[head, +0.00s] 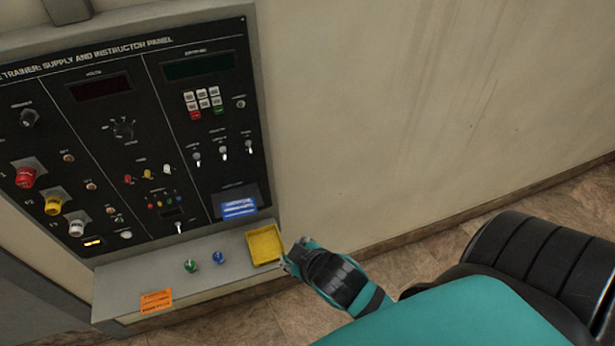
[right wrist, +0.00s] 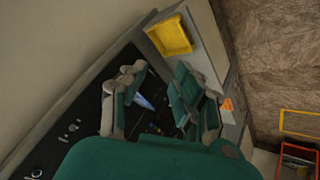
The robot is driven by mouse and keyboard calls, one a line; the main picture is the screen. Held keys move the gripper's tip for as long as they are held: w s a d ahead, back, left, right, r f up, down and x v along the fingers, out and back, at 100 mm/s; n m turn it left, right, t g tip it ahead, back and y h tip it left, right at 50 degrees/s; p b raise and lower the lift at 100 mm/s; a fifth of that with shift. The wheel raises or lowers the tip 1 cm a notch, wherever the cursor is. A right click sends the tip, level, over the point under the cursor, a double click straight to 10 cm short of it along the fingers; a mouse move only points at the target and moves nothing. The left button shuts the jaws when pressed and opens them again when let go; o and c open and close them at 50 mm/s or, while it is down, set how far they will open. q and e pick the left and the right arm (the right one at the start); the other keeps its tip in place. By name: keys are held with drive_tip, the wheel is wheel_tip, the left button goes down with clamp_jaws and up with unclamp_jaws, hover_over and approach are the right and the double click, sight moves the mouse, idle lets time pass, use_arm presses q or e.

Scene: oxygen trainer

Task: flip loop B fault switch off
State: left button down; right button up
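The black trainer panel (head: 150,85) hangs on the wall at the left in the head view. A row of three small toggle switches, left (head: 197,156), middle (head: 222,150) and right (head: 249,146), sits below the keypad. Their labels are too small to read, so I cannot tell which is loop B. My right gripper (head: 288,264) is beside the right end of the shelf, below and right of the switches. In the right wrist view my right gripper (right wrist: 160,82) has its fingers spread, with nothing between them. My left gripper is not in view.
A grey shelf (head: 120,288) under the panel holds a yellow tray (head: 264,245), a green knob (head: 190,266) and a blue knob (head: 218,257). Red, yellow and white knobs line the panel's left side. The wall right of the panel is bare.

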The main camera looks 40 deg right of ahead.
drive_tip(key=s+f+m+g+b, duration=0.1)
drive_tip(key=s+f+g, duration=0.1)
drive_tip(key=f, duration=0.7)
drive_tip(key=shift+s+f+m+g+b, duration=0.15)
drive_tip(key=shift+s+m+g+b, duration=0.2)
drive_tip(key=shift+s, duration=0.55)
drive_tip(key=shift+d, duration=0.1)
drive_tip(key=s+f+g+b, duration=0.1)
drive_tip(key=s+f+b, duration=0.2)
drive_tip(key=f, duration=1.1)
drive_tip(key=s+f+g+b, duration=0.1)
drive_tip(key=s+f+b, duration=0.15)
drive_tip(key=f, duration=1.05)
drive_tip(key=s+d+f+g+b, duration=0.1)
drive_tip(key=s+f+b, duration=0.1)
drive_tip(key=s+f, duration=0.7)
drive_tip(key=s+d+f+m+g+b, duration=0.1)
drive_tip(key=s+d+f+b, duration=0.1)
drive_tip(key=s+f, duration=0.8)
drive_tip(key=shift+f+g+y+b, duration=0.4)
drive_tip(key=shift+f+b, duration=0.15)
drive_tip(key=shift+f, duration=0.35)
